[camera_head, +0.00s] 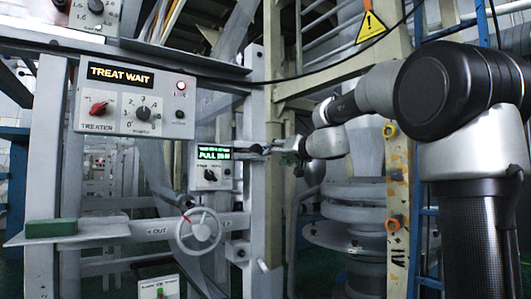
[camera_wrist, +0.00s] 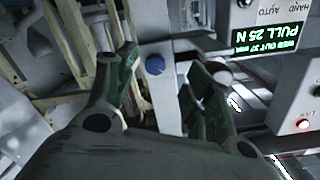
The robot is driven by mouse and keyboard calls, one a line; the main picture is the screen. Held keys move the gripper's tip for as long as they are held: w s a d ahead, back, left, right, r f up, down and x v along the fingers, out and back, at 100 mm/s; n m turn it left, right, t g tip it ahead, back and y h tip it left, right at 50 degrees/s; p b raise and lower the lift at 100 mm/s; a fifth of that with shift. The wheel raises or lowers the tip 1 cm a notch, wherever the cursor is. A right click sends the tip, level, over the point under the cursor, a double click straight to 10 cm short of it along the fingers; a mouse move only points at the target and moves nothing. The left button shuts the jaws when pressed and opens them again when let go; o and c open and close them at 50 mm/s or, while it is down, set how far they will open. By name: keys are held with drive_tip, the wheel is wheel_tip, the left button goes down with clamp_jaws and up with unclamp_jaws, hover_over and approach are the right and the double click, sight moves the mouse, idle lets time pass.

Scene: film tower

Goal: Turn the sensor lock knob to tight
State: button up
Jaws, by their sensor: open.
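The lock knob carries no label I can read. A round blue knob (camera_wrist: 155,65) on a grey post shows between my fingers in the wrist view; I cannot tell whether it is the sensor lock knob. A red-and-grey round end (camera_wrist: 222,76) sits just beside the right finger. My gripper (camera_wrist: 164,58) is open with nothing between its pads. In the head view my gripper (camera_head: 288,147) is at the right of the small box with the green display (camera_head: 213,154), beside the grey post. The knob is too small to make out there.
The display box also shows in the wrist view (camera_wrist: 275,37), reading PULL 25 N. A TREAT WAIT panel (camera_head: 135,100) is at upper left. A handwheel (camera_head: 199,230) and a green block (camera_head: 50,228) on a shelf are below. A yellow-marked post (camera_head: 398,180) stands at right.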

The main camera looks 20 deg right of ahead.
drive_tip(key=w+a+r, duration=0.1)
drive_tip(key=w, duration=0.8)
drive_tip(key=shift+a+r+t, duration=0.3)
drive_tip(key=shift+t, duration=0.1)
drive_tip(key=shift+w, duration=0.1)
drive_tip(key=c, duration=1)
